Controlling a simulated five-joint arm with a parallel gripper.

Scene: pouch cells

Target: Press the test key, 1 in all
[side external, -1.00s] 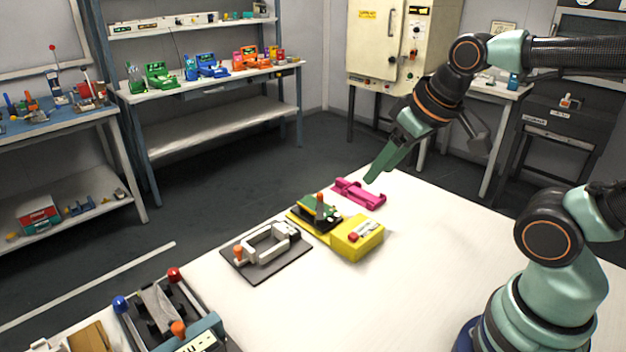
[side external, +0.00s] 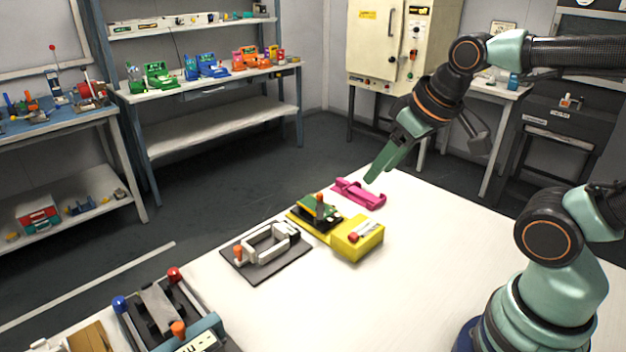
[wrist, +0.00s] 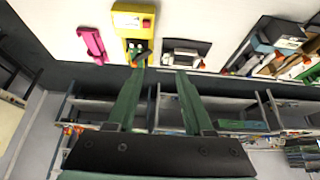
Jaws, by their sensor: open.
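The yellow tester (side external: 357,238) sits on the white table and has a red key (side external: 352,237) on its top. A green board under a dark clamp with an orange-tipped handle (side external: 319,205) stands at its far left end. The tester also shows in the wrist view (wrist: 133,18), with the red key (wrist: 146,23) at its right side. My gripper (side external: 371,180) hangs in the air near the pink holder, up and to the right of the tester in the side view. In the wrist view its two green fingers (wrist: 160,72) are apart with nothing between them.
A pink holder (side external: 358,193) lies behind the tester. A dark plate with a white clamp (side external: 268,250) lies left of it, and a fixture with red and blue knobs (side external: 168,312) stands at the front left. The table right of the tester is clear.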

